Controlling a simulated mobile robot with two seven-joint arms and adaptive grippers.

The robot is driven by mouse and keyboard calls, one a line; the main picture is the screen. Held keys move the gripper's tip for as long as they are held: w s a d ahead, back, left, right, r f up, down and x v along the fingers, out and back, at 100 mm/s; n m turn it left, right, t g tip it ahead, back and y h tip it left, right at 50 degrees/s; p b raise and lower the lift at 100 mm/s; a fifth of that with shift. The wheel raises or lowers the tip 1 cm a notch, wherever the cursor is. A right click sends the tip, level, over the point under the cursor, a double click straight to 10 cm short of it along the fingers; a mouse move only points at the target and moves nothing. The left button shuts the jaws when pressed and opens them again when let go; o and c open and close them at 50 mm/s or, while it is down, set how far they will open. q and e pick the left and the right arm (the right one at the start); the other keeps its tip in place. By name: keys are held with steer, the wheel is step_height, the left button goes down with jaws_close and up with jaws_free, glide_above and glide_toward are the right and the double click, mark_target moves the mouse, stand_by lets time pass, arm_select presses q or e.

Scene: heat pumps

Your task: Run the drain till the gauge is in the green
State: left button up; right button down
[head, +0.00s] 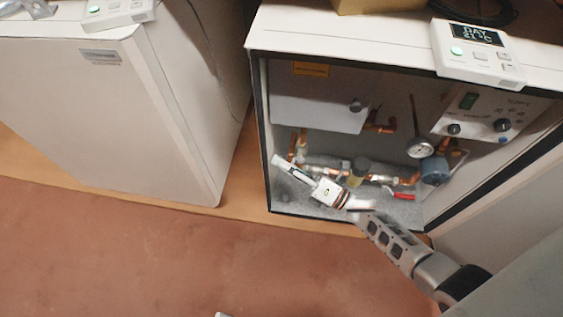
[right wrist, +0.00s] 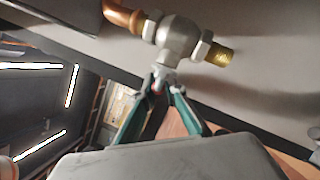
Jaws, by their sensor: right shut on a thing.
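The round gauge (head: 420,148) with a white face is inside the open cabinet; its needle and coloured zones are too small to read. My right gripper (head: 279,161) reaches into the cabinet's lower left, by the copper pipes. In the right wrist view its green-sided fingers (right wrist: 163,86) are shut on the small stem of a grey metal valve (right wrist: 178,40). This valve has a copper pipe on its left and a threaded brass end on its right. In the head view I cannot clearly make out the held stem. My left gripper is not in view.
The cabinet (head: 345,48) holds a copper pipe run, a red lever (head: 399,196), a blue round part (head: 434,171) and a control panel with knobs (head: 480,112). A white display unit (head: 478,55) on top reads DAY. Another white cabinet (head: 95,110) stands left.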

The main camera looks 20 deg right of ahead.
steer(key=c, duration=2.1)
jaws_free()
steer(key=v, duration=1.2)
